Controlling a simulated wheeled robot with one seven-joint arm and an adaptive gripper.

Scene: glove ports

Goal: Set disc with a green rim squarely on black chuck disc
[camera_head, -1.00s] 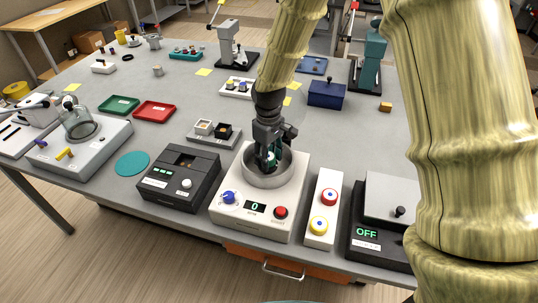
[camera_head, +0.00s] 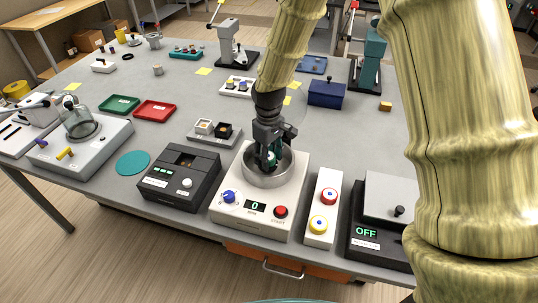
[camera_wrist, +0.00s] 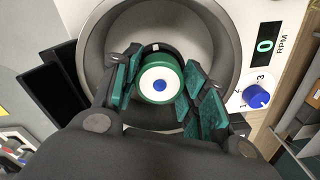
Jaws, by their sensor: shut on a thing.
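The disc with a green rim (camera_wrist: 159,82) has a pale face and a blue centre spot. It sits between the green-padded fingers of my gripper (camera_wrist: 162,92), which is shut on it. The black chuck disc (camera_wrist: 150,50) shows as a dark edge behind the held disc, inside the grey metal bowl; most of it is hidden. I cannot tell whether the two touch. In the head view my gripper (camera_head: 269,155) points down into the bowl (camera_head: 283,175), and the held disc is mostly covered by the fingers.
The bowl's wall surrounds my fingers closely. The white spinner housing (camera_head: 234,211) carries a blue knob, a display reading 0 and a red button. A black box (camera_head: 178,180) stands to its left and a white two-button panel (camera_head: 322,208) to its right.

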